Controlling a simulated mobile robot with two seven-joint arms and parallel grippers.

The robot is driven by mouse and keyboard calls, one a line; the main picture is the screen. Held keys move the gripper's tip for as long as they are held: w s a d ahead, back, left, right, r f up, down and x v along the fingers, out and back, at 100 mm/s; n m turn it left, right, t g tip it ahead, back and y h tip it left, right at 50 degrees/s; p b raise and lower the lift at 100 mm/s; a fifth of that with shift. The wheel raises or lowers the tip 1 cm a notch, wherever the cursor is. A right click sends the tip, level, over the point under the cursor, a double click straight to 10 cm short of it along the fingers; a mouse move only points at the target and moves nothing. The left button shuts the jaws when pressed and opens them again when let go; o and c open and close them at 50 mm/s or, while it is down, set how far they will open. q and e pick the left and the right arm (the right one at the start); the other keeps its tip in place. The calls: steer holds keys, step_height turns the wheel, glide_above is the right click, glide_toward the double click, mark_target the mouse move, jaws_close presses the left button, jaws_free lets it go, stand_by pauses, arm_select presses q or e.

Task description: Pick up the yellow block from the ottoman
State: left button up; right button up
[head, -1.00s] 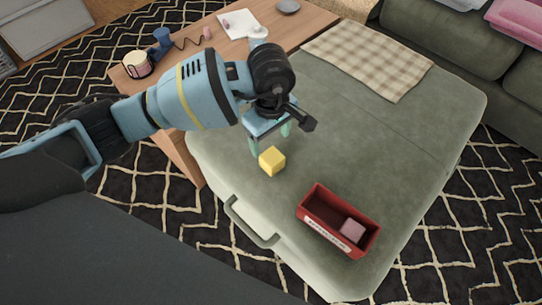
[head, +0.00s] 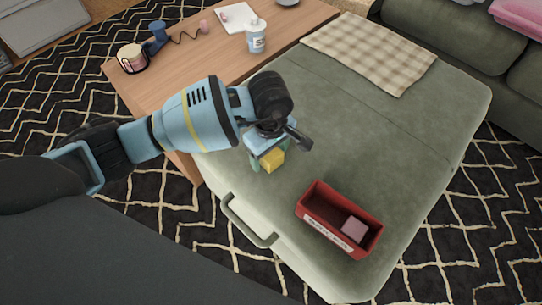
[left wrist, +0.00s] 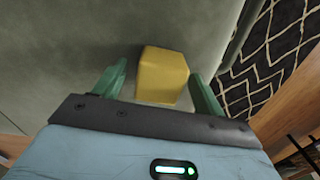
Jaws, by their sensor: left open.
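The yellow block (head: 272,160) sits on the green ottoman (head: 400,150), near its left edge. My left gripper (head: 267,163) is over the block and partly hides it in the head view. In the left wrist view the yellow block (left wrist: 162,75) lies between the two green fingers of the left gripper (left wrist: 160,85), which stand apart. A gap shows on the left finger's side, and the right finger is closer to the block. My right gripper is not in view.
A red bin (head: 340,222) with a pinkish block (head: 354,228) in it stands on the ottoman to the right. A plaid cloth (head: 368,52) lies at the back. A wooden table (head: 190,70) holds a cup (head: 256,36) and other items.

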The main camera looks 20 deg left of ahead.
arm_select(q)
steer(key=c, duration=1.1)
steer(key=shift+r, duration=0.55)
step_height(320, 180, up, 8)
steer(key=p, duration=0.2)
steer(key=shift+r+p, duration=0.1)
steer(key=shift+p, duration=0.25)
steer(key=shift+r, duration=0.45)
